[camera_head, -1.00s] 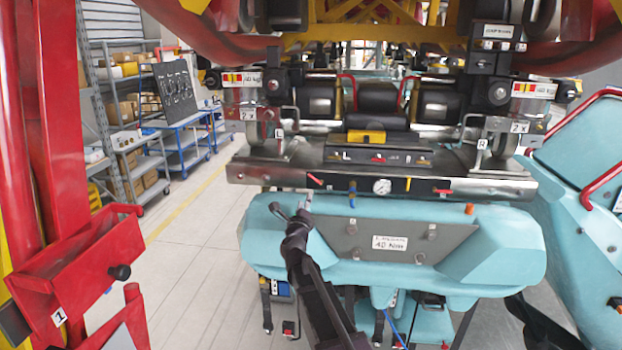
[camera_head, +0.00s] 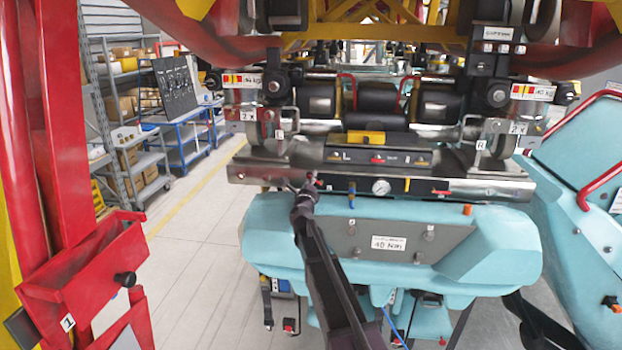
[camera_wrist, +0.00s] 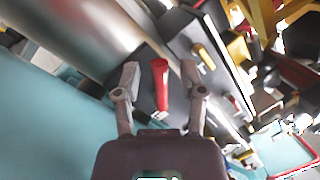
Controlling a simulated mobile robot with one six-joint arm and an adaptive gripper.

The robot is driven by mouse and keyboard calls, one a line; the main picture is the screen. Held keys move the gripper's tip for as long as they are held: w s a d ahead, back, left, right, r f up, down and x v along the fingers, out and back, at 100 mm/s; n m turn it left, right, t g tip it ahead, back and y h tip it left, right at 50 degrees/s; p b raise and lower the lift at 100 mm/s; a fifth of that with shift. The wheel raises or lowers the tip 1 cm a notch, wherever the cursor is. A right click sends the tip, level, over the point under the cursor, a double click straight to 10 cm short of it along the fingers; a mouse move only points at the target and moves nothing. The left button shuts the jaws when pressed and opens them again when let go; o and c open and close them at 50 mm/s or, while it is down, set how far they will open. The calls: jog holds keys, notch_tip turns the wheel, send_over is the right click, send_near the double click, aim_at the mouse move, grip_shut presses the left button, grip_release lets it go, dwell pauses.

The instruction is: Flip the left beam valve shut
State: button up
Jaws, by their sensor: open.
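The left beam valve has a red handle (camera_wrist: 161,84). In the wrist view it stands between the two fingers of my open gripper (camera_wrist: 160,76), with a gap on each side. In the head view, my gripper (camera_head: 302,186) is at the left part of the metal beam (camera_head: 262,168) and hides most of this valve. Only a small red bit of the handle (camera_head: 312,177) shows beside the fingertips. Whether a finger touches the handle I cannot tell.
A pressure gauge (camera_head: 381,187) and another red handle (camera_head: 440,192) sit farther right on the beam. A blue fitting (camera_head: 352,195) hangs close to my gripper's right. The turquoise seat body (camera_head: 270,235) lies below. The floor at left is open.

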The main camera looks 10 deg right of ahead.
aim_at(320, 185)
jog(key=shift+c, duration=0.2)
grip_shut()
jog(key=shift+d+r+m, duration=0.1)
jog(key=shift+r+m, duration=0.1)
jog(key=shift+m, duration=0.3)
jog(key=shift+d+r+m+g+h+p, duration=0.15)
jog(key=shift+m+h+p, duration=0.1)
jog(key=shift+m, duration=0.25)
jog(key=shift+r+m+g+h+p, duration=0.15)
jog(key=shift+m+h+p, duration=0.1)
jog(key=shift+m, duration=0.25)
jog(key=m, duration=0.2)
jog(key=d+m+h+p, duration=0.1)
jog(key=m, duration=0.1)
jog(key=shift+s+r+g, duration=0.15)
jog(key=shift+r+g, duration=0.2)
jog(key=shift+g, duration=0.05)
jog(key=shift+s+d+r+m+g+h+p, duration=0.1)
jog(key=shift+d+m+g+h+p, duration=0.15)
jog(key=shift+m, duration=0.8)
jog(key=shift+s+d+f+m+g+h+p, duration=0.15)
jog(key=shift+d+m+p, duration=0.2)
jog(key=shift+m, duration=0.65)
jog(key=shift+s+d+r+m+g+h+p, duration=0.1)
jog(key=shift+d+r+m+g+h+p, duration=0.15)
jog(key=shift+m, duration=0.8)
jog(key=shift+f, duration=0.1)
